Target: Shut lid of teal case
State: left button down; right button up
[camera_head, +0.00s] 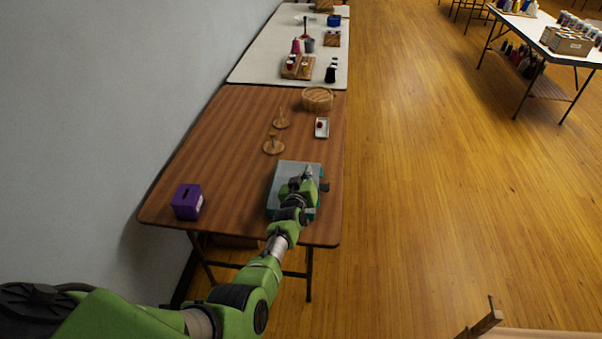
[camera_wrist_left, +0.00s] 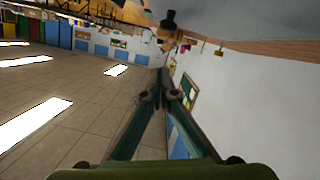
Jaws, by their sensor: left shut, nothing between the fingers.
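The teal case (camera_head: 286,174) lies near the front right of the brown folding table. Its grey-teal top looks flat, but my arm covers much of it and I cannot tell whether the lid is fully down. My left gripper (camera_head: 308,174) is over the case, its fingers shut and empty. I cannot tell whether it touches the case. In the left wrist view the left gripper's fingers (camera_wrist_left: 165,92) come together with nothing between them, and the case does not show there. My right gripper is not in view.
On the brown table (camera_head: 200,150) are a purple box (camera_head: 187,202), two wooden stands (camera_head: 273,145), a small white tray (camera_head: 322,128) and a round wooden box (camera_head: 318,98). A white table (camera_head: 270,55) adjoins it behind. A wall borders the left; open floor lies right.

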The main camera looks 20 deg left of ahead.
pick_arm(q)
jog(key=p+v, duration=0.7)
jog(key=v, duration=0.2)
jog(key=shift+s+d+p, duration=0.35)
jog(key=shift+p, duration=0.05)
jog(key=shift+f, duration=0.15)
